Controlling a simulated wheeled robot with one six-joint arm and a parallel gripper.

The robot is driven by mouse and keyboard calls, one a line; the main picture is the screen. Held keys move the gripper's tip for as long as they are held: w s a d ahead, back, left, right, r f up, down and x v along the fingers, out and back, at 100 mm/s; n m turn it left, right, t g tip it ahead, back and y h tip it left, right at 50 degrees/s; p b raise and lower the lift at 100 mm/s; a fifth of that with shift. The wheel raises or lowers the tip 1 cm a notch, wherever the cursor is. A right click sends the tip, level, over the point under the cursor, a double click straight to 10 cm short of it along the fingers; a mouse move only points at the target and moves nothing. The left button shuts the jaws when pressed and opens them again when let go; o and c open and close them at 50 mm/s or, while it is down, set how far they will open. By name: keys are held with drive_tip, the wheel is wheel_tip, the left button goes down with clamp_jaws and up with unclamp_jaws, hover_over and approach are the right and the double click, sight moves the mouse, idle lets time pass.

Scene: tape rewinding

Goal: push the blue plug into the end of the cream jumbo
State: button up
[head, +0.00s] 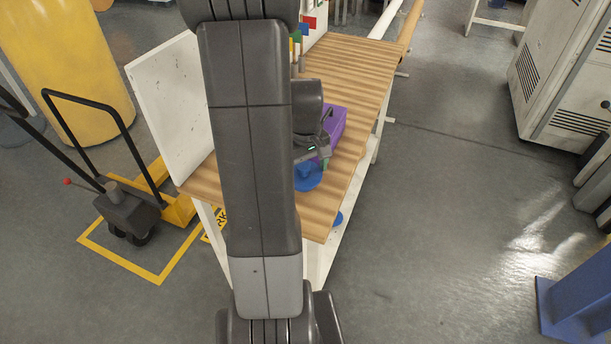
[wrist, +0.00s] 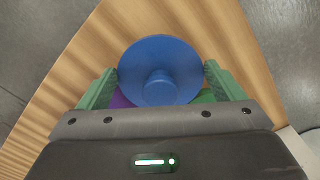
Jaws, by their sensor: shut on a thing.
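The blue plug (head: 308,179) shows in the head view just below my gripper (head: 313,164), over the near end of the wooden tabletop. In the wrist view the plug (wrist: 160,58) is a round blue disc with a short round knob toward the camera. My gripper's green fingers are on either side of it, shut on it. Whether the plug touches the tabletop cannot be told. I cannot make out the cream jumbo for sure; a long cream bar (head: 384,21) shows past the table's far right corner. My arm hides part of the table.
A purple box (head: 335,121) stands on the tabletop (head: 353,65) right behind my gripper. A white panel (head: 166,108) stands at the table's left edge. A second blue round thing (head: 338,218) shows low beside the table. Open floor lies to the right.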

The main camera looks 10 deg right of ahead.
sight(303, 166)
drive_tip(key=shift+f, duration=1.15)
drive_tip(key=shift+f, duration=0.2)
drive_tip(key=o, duration=0.6)
drive_tip(key=shift+c, duration=0.2)
wheel_tip(303, 166, up, 14)
drive_tip(key=shift+w+a, duration=0.25)
drive_tip(key=shift+w, duration=0.1)
drive_tip(key=shift+f, duration=0.1)
